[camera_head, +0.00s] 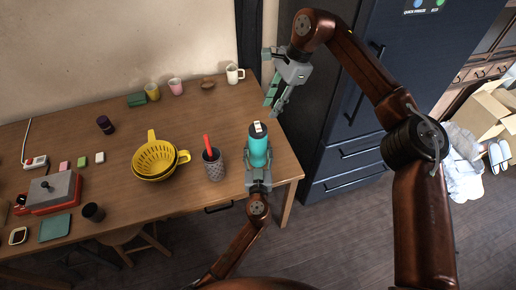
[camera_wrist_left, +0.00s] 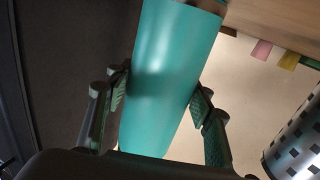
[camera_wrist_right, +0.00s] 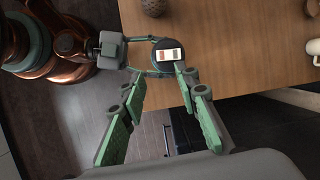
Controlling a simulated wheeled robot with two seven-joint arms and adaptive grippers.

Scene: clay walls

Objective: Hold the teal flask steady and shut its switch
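The teal flask (camera_head: 258,152) stands upright near the right front edge of the wooden table. Its dark round lid bears a pale switch (camera_head: 258,128), also seen from above in the right wrist view (camera_wrist_right: 170,55). My left gripper (camera_head: 258,172) has its fingers on both sides of the flask's lower body. In the left wrist view the teal body (camera_wrist_left: 168,75) fills the gap between the pads, which appear to touch it. My right gripper (camera_head: 276,98) is open and empty, above and beyond the flask near the table's right edge. Whether the switch is open or shut is too small to tell.
A patterned cup (camera_head: 213,165) with a red-handled tool stands left of the flask, and a yellow colander (camera_head: 156,160) farther left. A white mug (camera_head: 234,74) stands at the back right corner. A dark fridge (camera_head: 375,90) rises right of the table.

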